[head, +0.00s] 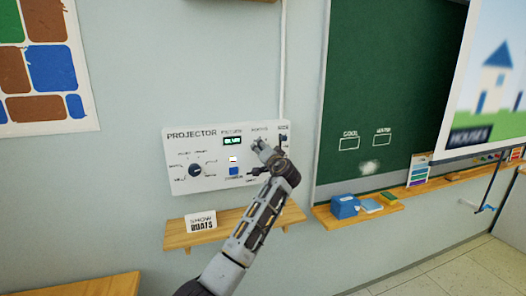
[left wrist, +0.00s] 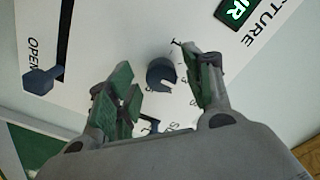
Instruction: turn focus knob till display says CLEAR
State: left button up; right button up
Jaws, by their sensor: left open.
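The white projector panel (head: 212,183) is on the wall. Its small display (head: 232,141) has green letters that look like BLUR; in the left wrist view the display (left wrist: 237,12) shows only the end, UR. My left gripper (head: 268,151) is at the panel's right part and hides what is behind it. In the left wrist view a dark round knob (left wrist: 161,72) with a notch and a printed scale appears between the open fingers of my left gripper (left wrist: 168,88). I cannot tell if they touch it. Its label is not readable. My right gripper is not in view.
A dial (head: 195,170) and a blue button (head: 234,171) are on the panel. A lever (left wrist: 42,80) by the word OPEN is left in the wrist view. A SHOW BOATS card (head: 201,221) stands on the wooden shelf (head: 178,240) below. A screen (head: 488,90) shows a blurry HOUSES picture.

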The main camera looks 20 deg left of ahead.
pick_arm(q)
jog(key=shift+s+d, duration=0.1)
jog(key=shift+s, duration=0.05)
jog(key=v, duration=1.1)
jog(key=shift+s+d, duration=0.25)
jog(key=shift+f, duration=0.1)
dwell(0.4)
